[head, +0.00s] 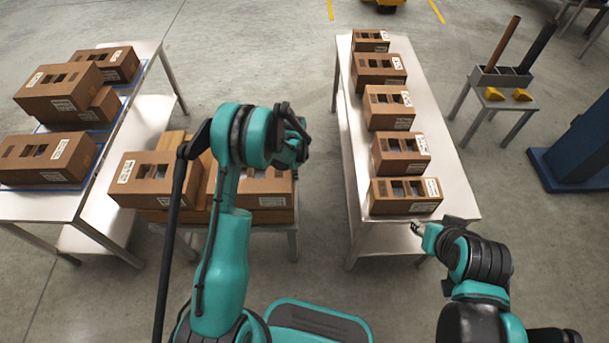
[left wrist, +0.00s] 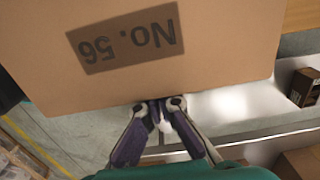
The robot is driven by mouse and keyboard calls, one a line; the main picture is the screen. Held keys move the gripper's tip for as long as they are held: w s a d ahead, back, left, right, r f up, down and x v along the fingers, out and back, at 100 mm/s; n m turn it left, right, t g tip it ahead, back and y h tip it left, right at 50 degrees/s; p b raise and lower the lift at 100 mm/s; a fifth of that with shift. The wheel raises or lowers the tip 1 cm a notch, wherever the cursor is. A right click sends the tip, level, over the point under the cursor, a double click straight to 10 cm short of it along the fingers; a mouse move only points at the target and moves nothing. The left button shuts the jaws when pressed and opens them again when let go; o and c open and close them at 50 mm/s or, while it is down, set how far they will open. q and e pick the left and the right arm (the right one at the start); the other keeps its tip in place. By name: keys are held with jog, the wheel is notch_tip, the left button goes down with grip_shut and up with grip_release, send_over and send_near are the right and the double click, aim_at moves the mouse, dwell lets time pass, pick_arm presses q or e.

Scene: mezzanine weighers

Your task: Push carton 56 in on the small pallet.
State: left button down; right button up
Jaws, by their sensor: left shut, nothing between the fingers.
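Carton 56 (left wrist: 215,35) fills the upper part of the left wrist view, its dark "No. 56" label upside down. My left gripper (left wrist: 160,108) is shut and empty, its fingertips at the carton's lower edge in that view; I cannot tell whether they touch it. In the head view my left gripper (head: 297,140) is over the middle stack, where a brown carton (head: 270,188) behind my arm is probably carton 56. The small pallet is mostly hidden under the cartons. My right gripper (head: 418,229) is by the right table's near edge; its fingers are too small to read.
Another carton (head: 150,180) sits on the left of the middle stack. The left table (head: 100,195) holds several cartons on blue trays. The right table (head: 440,150) carries a row of several cartons. A small stand (head: 500,105) with tools is at the far right.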

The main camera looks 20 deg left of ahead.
dwell(0.3)
pick_arm(q)
jog(key=w+d+r+p, duration=0.1)
jog(key=d+r+p, duration=0.2)
jog(key=r, duration=0.7)
jog(key=shift+d, duration=0.4)
jog(key=shift+r, duration=0.1)
